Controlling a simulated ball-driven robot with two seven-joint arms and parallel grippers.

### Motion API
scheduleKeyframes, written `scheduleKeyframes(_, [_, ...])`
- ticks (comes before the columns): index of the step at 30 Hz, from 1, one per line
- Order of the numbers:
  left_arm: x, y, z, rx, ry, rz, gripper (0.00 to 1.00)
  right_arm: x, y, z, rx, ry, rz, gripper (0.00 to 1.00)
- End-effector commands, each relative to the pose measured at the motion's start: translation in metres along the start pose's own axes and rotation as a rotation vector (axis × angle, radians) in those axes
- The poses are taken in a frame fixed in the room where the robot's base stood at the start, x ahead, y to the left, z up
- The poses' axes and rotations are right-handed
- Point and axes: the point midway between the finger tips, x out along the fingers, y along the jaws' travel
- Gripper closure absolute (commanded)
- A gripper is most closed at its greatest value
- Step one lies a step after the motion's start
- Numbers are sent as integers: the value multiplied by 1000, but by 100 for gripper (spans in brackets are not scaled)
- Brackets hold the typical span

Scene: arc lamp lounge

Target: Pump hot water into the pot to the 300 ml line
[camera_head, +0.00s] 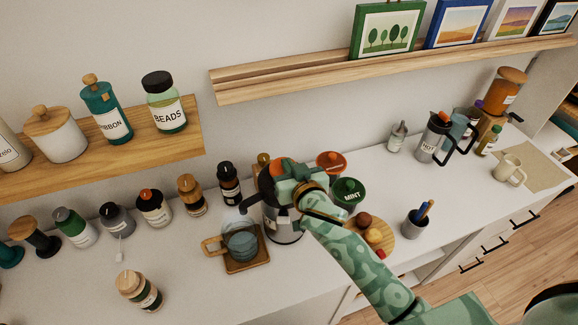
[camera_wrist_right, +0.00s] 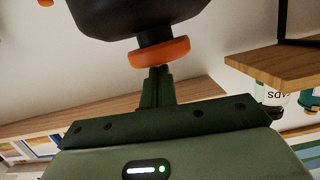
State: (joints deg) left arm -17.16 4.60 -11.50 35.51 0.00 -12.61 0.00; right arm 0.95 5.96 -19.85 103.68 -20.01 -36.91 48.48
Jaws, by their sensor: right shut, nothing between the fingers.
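The glass pot (camera_head: 240,243), bluish with a wooden handle on its left, stands upright on a wooden coaster (camera_head: 247,264). Its level line and water level are too small to read. A silver and black pump flask (camera_head: 286,236) stands just right of it, its upper part mostly hidden by my right gripper. My right gripper (camera_head: 285,172) is shut and empty at the flask's top, beside its orange pump button (camera_head: 278,164). In the right wrist view the closed fingertips (camera_wrist_right: 158,72) meet the underside, as pictured, of the orange button (camera_wrist_right: 160,53). My left gripper is out of view.
Jars and bottles (camera_head: 154,207) line the counter to the left. A green mint bowl (camera_head: 347,191), a wooden board (camera_head: 381,240) and a pen cup (camera_head: 415,222) stand to the right. A grey jug (camera_head: 430,146) is farther right. A wall shelf (camera_head: 180,140) overhangs the left.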

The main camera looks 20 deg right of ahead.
Motion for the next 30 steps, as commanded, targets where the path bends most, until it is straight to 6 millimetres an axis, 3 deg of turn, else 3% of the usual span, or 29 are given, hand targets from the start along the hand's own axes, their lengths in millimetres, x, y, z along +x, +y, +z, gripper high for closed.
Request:
scheduleKeyframes(5, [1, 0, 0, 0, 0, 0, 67, 0, 0, 3, 0, -1, 0, 100])
scheduleKeyframes(10, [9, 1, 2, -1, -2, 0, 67, 5, 1, 21, 3, -3, 1, 100])
scheduleKeyframes(30, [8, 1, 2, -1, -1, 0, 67, 5, 1, 23, -1, -7, 2, 100])
